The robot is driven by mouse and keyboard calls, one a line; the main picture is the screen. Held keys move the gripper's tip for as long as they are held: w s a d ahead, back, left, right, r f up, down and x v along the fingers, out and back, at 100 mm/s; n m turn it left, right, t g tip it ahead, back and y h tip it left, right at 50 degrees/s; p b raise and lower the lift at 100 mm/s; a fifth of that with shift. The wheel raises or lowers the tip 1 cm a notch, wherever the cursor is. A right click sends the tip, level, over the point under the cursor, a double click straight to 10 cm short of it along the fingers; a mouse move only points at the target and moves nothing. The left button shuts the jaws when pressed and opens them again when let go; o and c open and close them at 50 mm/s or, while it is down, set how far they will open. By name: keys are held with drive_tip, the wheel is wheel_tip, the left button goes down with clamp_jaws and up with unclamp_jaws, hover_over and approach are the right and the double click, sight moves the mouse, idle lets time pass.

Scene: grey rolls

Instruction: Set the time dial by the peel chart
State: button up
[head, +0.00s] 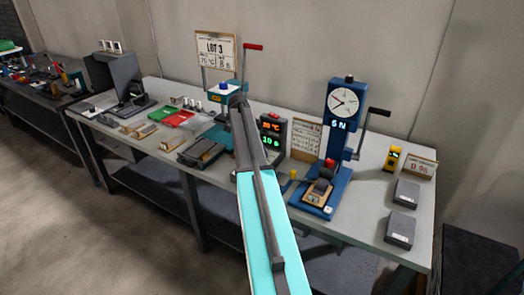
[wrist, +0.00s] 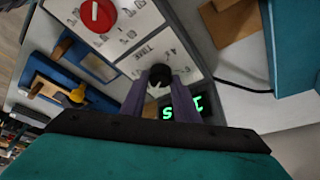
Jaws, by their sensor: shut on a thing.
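In the wrist view my gripper (wrist: 160,90) is shut on the black time dial (wrist: 160,73), one purple-grey finger on each side. The dial sits on a white panel marked TIME, and its white pointer mark shows between the fingers. Part of a green display (wrist: 183,108) shows behind the fingers. In the head view the control box (head: 272,121) shows a red reading like 70 °C and a green reading like 10 s. The peel chart (head: 306,139) stands right of the box; its small print is unreadable. My arm hides the gripper and dial in the head view.
A red dial (wrist: 98,14) sits beside the time dial. Right of the chart stands a blue tester (head: 341,140) with a round gauge and a 6 N display. A LOT 3 sign (head: 216,51) stands behind. Grey blocks (head: 401,229) lie at the bench's right end.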

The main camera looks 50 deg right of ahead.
drive_tip(key=o, duration=1.1)
drive_tip(key=shift+r, duration=0.2)
drive_tip(key=b+v, duration=0.2)
drive_tip(key=v, duration=1.1)
drive_tip(key=shift+w+a+r+b, duration=0.15)
drive_tip(key=shift+r+b, duration=0.05)
drive_tip(key=shift+b, duration=0.1)
